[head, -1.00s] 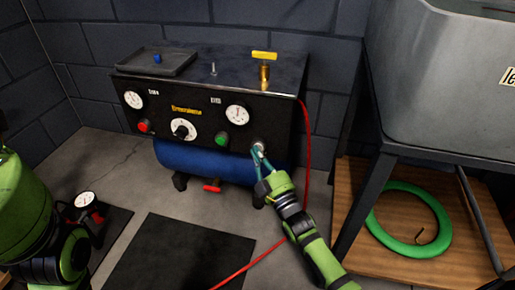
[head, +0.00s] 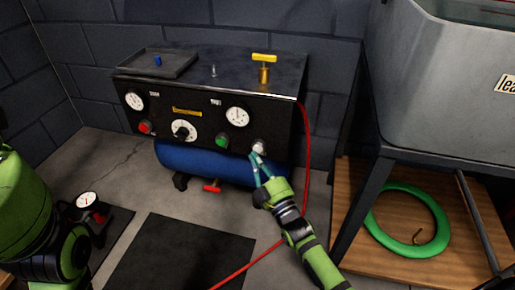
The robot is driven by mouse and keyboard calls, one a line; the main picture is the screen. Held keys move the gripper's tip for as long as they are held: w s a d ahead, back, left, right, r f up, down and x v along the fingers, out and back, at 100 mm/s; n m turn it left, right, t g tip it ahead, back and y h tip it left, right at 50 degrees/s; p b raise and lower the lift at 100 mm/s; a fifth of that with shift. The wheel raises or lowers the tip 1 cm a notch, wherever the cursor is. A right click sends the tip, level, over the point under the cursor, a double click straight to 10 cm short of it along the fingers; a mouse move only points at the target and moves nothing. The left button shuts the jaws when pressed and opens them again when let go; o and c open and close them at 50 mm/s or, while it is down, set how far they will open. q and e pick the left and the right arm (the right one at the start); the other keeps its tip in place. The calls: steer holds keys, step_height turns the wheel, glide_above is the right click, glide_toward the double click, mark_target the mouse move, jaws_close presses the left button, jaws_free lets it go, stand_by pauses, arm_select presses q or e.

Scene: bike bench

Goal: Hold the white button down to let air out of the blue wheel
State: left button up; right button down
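The white button (head: 258,146) is at the lower right of the black front panel of the compressor (head: 205,115). My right gripper (head: 258,160) is just in front of and below it, with its teal fingers pointing up at it. The fingertips overlap the button's lower edge in the picture. I cannot tell whether they touch it, whether it is pressed in, or how far the fingers are apart. Part of my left arm shows at the lower left, but its gripper is out of view. No blue wheel is in sight.
The panel also has a green button (head: 222,140), red button (head: 146,127), dial (head: 184,131) and gauges. A red hose (head: 307,150) hangs at its right. A green tyre (head: 408,248) lies on the wooden shelf (head: 350,200) beneath a grey tub (head: 440,90). A gauge (head: 87,200) sits at lower left.

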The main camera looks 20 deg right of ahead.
steer(key=s+a+p, duration=0.1)
steer(key=s, duration=0.1)
steer(key=s+a+p, duration=0.1)
steer(key=s+a, duration=0.1)
steer(key=shift+s+p, duration=0.1)
steer(key=shift+p, duration=0.2)
steer(key=shift+d, duration=0.1)
stand_by(0.4)
